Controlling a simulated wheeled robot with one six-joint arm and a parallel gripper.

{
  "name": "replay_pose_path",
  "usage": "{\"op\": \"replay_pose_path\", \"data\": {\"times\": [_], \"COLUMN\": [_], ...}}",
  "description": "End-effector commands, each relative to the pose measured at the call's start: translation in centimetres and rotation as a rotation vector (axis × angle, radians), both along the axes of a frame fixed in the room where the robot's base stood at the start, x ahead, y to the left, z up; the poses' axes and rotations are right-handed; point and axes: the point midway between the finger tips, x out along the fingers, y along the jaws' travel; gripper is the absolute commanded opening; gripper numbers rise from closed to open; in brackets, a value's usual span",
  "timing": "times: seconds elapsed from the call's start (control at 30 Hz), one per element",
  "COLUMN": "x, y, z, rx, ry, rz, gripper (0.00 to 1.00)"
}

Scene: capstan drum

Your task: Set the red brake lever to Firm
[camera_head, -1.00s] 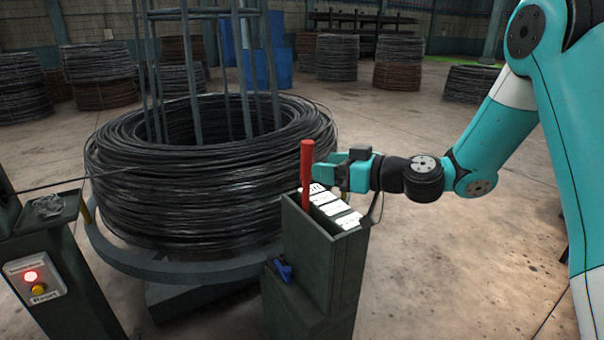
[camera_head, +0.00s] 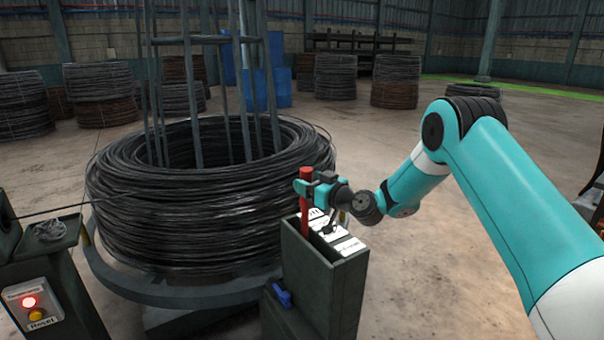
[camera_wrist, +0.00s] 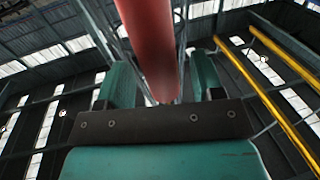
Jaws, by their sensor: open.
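The red brake lever (camera_head: 304,215) stands upright at the far left end of the dark green brake box (camera_head: 308,272). White label plates (camera_head: 349,246) run along the box top to the right of it; their words are too small to read, and my arm partly covers them. My gripper (camera_head: 303,187) is at the upper part of the lever, with its fingers open around it. In the wrist view the red lever (camera_wrist: 150,45) rises between the two teal fingers, and I cannot tell whether either touches it.
A large coil of black wire (camera_head: 205,200) on a round turntable stands just behind and left of the box. A blue knob (camera_head: 283,296) is on the box's side. A post with a lit red lamp and a Reset button (camera_head: 36,315) is at left.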

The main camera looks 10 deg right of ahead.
Motion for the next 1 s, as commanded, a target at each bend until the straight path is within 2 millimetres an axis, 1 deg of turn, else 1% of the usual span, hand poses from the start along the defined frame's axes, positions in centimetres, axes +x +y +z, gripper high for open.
{"op": "replay_pose_path", "data": {"times": [0.03, 0.1, 0.2, 0.33, 0.57, 0.6, 0.67, 0.7, 0.77, 0.8, 0.83, 0.87, 1.0], "x": [0.7, 1.5, 2.3, 2.8, 2.8, 2.8, 2.8, 2.8, 2.8, 2.8, 2.8, 2.8, 2.8], "y": [0.6, 0.9, 1.3, 1.6, 1.6, 1.6, 1.6, 1.6, 1.5, 1.5, 1.5, 1.5, 1.9], "z": [0.2, 0.1, 0.1, 0.0, 0.0, 0.0, 0.0, 0.0, 0.0, 0.0, 0.0, 0.0, -0.2], "rx": [-0.001, -0.002, 0.0, 0.0, 0.0, 0.0, 0.0, 0.0, 0.0, 0.0, 0.0, 0.0, 0.002], "ry": [-0.003, -0.001, -0.001, 0.0, 0.0, 0.0, 0.001, 0.0, 0.001, 0.001, 0.001, 0.001, -0.005], "rz": [0.002, 0.002, 0.001, 0.0, -0.001, -0.001, -0.001, -0.001, -0.001, -0.001, -0.001, -0.001, 0.004], "gripper": [0.61, 0.61, 0.61, 0.61, 0.61, 0.56, 0.43, 0.34, 0.2, 0.1, 0.04, 0.0, 0.0]}}
